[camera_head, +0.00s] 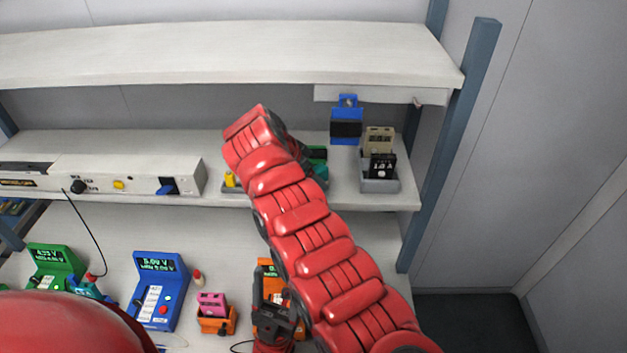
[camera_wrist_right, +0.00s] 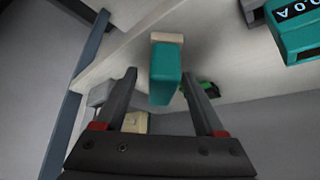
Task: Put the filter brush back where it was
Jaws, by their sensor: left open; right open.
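My right gripper (camera_wrist_right: 159,76) is open in the right wrist view. A teal block with a beige end (camera_wrist_right: 163,75) shows between its two fingers, with gaps on both sides. I cannot tell for sure whether this is the filter brush. In the head view my red right arm reaches up to the middle shelf and hides most of its gripper and what is there; a bit of green (camera_head: 317,153) shows beside it. My left gripper (camera_head: 277,300) is open, low down in front of an orange device (camera_head: 267,266) on the lower surface.
A grey holder (camera_head: 380,185) with a tan and a black block stands at the middle shelf's right end. A blue and black item (camera_head: 346,125) hangs under the top shelf. A blue meter (camera_head: 160,290), a green meter (camera_head: 57,265) and a pink block (camera_head: 211,303) stand below.

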